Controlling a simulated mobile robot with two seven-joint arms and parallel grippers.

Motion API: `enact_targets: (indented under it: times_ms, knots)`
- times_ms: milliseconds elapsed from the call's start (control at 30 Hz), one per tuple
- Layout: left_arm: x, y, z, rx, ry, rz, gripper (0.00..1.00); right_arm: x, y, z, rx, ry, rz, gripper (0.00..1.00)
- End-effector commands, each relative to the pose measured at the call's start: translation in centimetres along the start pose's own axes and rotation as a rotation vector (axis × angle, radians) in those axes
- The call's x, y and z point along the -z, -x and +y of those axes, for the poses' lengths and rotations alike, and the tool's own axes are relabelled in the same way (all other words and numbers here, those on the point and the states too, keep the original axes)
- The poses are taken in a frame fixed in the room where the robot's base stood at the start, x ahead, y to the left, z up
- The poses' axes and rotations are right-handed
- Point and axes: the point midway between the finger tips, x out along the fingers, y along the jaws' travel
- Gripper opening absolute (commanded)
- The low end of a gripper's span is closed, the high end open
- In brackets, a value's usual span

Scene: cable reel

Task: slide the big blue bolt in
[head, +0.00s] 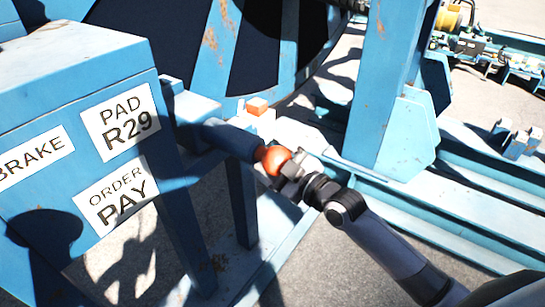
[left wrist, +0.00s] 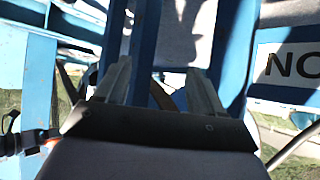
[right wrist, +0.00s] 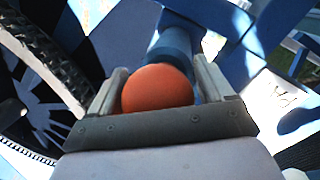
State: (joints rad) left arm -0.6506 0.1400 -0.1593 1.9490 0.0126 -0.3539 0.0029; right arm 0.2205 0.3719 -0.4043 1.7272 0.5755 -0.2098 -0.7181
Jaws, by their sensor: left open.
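The big blue bolt (head: 229,138) is a dark blue bar with an orange ball knob (head: 272,158) on its end. It sticks out beside the blue cabinet, tilted down to the right in the head view. My right gripper (head: 286,168) is at the knob, its fingers on either side. In the right wrist view the orange knob (right wrist: 157,88) fills the space between the fingers, with the blue bar (right wrist: 176,45) behind it. The bolt's far end is hidden. My left gripper (left wrist: 157,75) is open and empty in the left wrist view, and out of the head view.
The blue cabinet (head: 60,75) with white labels stands at the left. A small orange block (head: 257,106) sits behind the bolt. A blue upright post (head: 385,80) stands right of the knob, above blue floor rails (head: 480,215). The large dark reel is behind.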

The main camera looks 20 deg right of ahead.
Motion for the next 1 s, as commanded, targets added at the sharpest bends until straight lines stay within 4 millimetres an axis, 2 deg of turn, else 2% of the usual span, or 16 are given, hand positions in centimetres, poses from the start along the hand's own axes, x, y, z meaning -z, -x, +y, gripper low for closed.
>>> enact_targets:
  times_ms: [33,133,267,367,600,800,1000]
  knots:
    - [0.0,0.0,0.0,0.000,0.000,0.000,0.69,0.0,0.0,0.3,-0.007,0.001,0.001,0.58]
    - [0.0,0.0,0.0,0.000,0.000,0.000,0.69,0.0,0.0,0.4,-0.008,0.002,0.001,0.25]
    - [-0.1,-0.1,0.0,0.000,0.000,0.000,0.69,0.1,-0.4,0.4,-0.011,0.003,0.003,0.25]
    - [-0.3,-0.2,0.0,0.000,0.000,0.000,0.69,0.1,-1.6,0.3,-0.014,0.003,0.005,0.25]
    - [-1.4,-1.1,0.0,-0.001,0.003,-0.002,0.69,0.6,-6.5,-0.4,-0.018,0.003,0.006,0.25]
    - [-2.0,-1.7,0.2,-0.006,0.011,-0.008,0.69,0.9,-9.6,-0.8,-0.019,0.003,0.006,0.25]
    - [-1.3,-1.7,0.5,-0.013,0.012,0.005,0.69,1.2,-10.7,-0.9,-0.018,0.004,0.005,0.26]
